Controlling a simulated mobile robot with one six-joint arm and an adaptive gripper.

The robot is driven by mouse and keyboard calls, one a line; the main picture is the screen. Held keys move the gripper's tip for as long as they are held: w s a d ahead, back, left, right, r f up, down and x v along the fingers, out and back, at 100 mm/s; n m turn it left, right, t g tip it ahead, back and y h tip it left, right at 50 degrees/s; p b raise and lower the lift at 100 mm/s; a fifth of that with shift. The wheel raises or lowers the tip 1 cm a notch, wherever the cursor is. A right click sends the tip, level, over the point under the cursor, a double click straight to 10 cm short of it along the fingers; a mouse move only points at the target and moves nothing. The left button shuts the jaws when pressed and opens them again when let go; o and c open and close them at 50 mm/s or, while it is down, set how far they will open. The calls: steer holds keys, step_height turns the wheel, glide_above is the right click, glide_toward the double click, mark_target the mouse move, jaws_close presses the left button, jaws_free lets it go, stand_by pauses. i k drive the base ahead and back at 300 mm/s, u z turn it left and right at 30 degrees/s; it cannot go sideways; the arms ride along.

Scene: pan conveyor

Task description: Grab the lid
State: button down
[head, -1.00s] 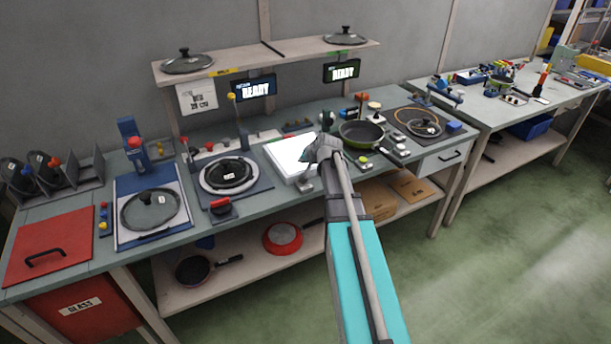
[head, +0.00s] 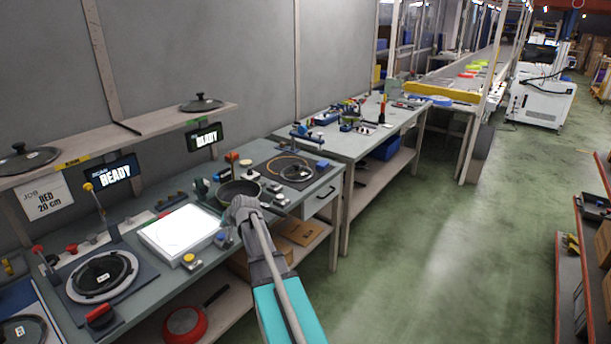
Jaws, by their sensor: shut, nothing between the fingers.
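Several dark lids with knobs are in the head view. One lid (head: 27,160) lies on the left of the raised shelf and another lid (head: 202,104) on its right. A third lid (head: 102,275) sits in a round pale ring on the bench. A fourth lid (head: 22,332) is cut off at the lower left corner. What looks like another lid (head: 298,171) lies on a dark mat at the bench's right end. My gripper (head: 241,208) is shut and empty over the bench, in front of a dark pan (head: 240,190), apart from every lid.
A lit white panel (head: 181,231) lies left of my gripper. Both screens (head: 115,175) read READY; a card says RED 20 cm. A red pan (head: 186,323) lies on the lower shelf. A second bench (head: 350,147) and conveyor stand beyond. The green floor (head: 430,240) at right is clear.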

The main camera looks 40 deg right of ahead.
mark_target(297, 173)
steer(key=z, duration=1.25)
